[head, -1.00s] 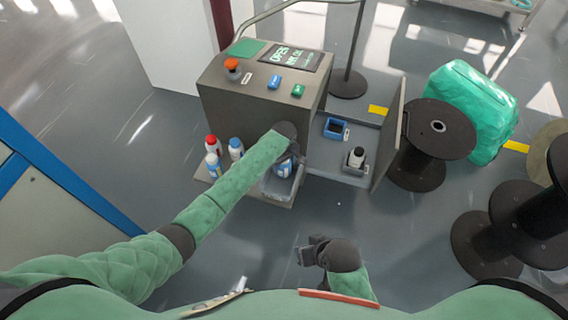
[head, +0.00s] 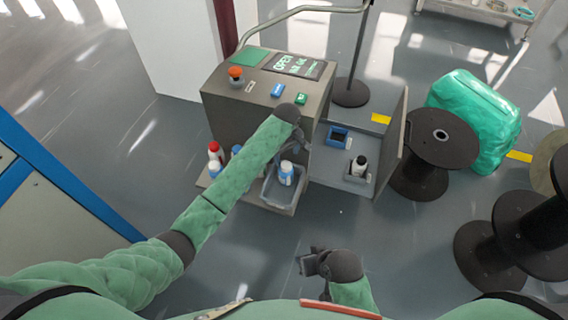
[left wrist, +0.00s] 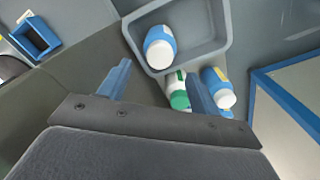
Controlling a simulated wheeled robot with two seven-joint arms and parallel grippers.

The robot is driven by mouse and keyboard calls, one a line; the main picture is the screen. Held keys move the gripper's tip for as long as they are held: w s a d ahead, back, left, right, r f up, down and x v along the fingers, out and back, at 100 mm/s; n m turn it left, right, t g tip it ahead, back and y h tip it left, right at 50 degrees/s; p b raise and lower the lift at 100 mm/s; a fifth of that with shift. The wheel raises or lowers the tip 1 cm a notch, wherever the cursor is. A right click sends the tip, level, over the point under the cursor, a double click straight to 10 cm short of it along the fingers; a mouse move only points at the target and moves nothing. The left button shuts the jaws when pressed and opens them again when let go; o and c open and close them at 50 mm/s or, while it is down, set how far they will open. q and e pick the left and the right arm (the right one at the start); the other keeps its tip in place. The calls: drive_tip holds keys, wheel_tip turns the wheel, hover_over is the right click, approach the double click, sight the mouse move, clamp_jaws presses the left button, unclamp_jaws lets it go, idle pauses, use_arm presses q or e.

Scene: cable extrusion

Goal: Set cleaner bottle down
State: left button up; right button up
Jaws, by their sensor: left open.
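A cleaner bottle with a blue-and-white body and white cap (head: 286,173) stands in the grey tray (head: 268,196) on the machine's front shelf. In the left wrist view the bottle (left wrist: 160,48) is inside the tray (left wrist: 222,42), apart from the fingers. My left gripper (left wrist: 160,88) is open and empty, its two blue fingers spread. In the head view my left gripper (head: 294,146) is above and behind the bottle, near the machine front, partly hidden by its arm. My right gripper (head: 313,262) hangs low in front of my body; its finger gap is unclear.
Other bottles, one red-capped (head: 214,150), stand left of the tray, partly behind my left arm. The machine (head: 235,110) rises behind.

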use_arm(q)
drive_tip(key=s+f+m+t+h, duration=0.1)
drive_tip(key=s+f+m+h, duration=0.15)
drive_tip(key=s, duration=0.75)
drive_tip(key=s+f+m+t+h, duration=0.1)
drive_tip(key=s+f+m, duration=0.15)
drive_tip(key=s, duration=0.75)
drive_tip(key=s+a+r+m+t, duration=0.1)
drive_tip(key=s+a+r+m, duration=0.1)
drive_tip(key=s, duration=0.6)
drive_tip(key=s+a+r+m+t, duration=0.1)
drive_tip(key=s+a+r, duration=0.3)
drive_tip(key=s, duration=0.5)
drive_tip(key=shift+s+a+m, duration=0.2)
drive_tip(key=shift+a+m, duration=0.1)
drive_tip(key=shift+m, duration=0.5)
drive_tip(key=shift+r, duration=0.1)
